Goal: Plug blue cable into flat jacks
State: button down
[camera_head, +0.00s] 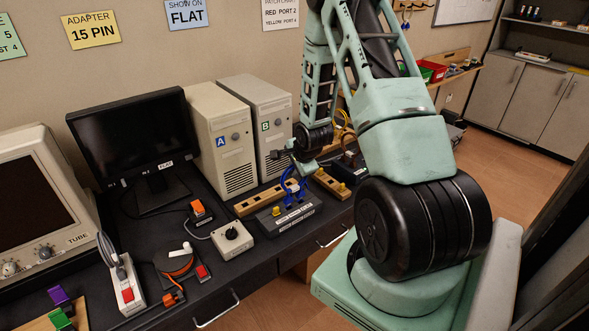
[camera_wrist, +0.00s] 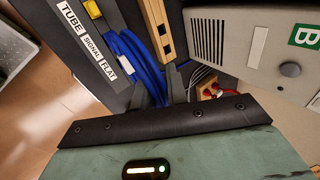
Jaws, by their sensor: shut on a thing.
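The blue cable (camera_head: 293,193) is a loose coil at the dark switch box (camera_head: 272,216), which carries white labels. In the wrist view the blue cable (camera_wrist: 138,55) runs beside that box (camera_wrist: 80,45), labelled TUBE, SIGNAL and FLAT. My gripper (camera_head: 290,160) is low over the coil. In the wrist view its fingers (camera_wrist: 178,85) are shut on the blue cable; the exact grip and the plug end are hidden. The flat monitor (camera_head: 135,125) stands at the back left with a FLAT label; small marks show along its lower edge, but its jacks cannot be made out.
Towers A (camera_head: 220,140) and B (camera_head: 262,125) stand behind the box. A wooden strip (camera_head: 262,200) lies beside it. A grey knob box (camera_head: 232,238), an orange cable reel (camera_head: 175,262) and the tube monitor (camera_head: 40,195) occupy the left. My arm covers part of the right side.

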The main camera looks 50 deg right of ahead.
jog(key=shift+f+b, duration=0.8)
jog(key=shift+f, duration=0.25)
dwell(2.1)
jog(key=c, duration=0.7)
grip_release()
jog(key=p+v, duration=0.4)
jog(key=v, duration=0.3)
jog(key=shift+s+r+p, duration=0.1)
jog(key=shift+r+p, duration=0.15)
jog(key=shift+p, duration=0.15)
dwell(0.5)
dwell(0.5)
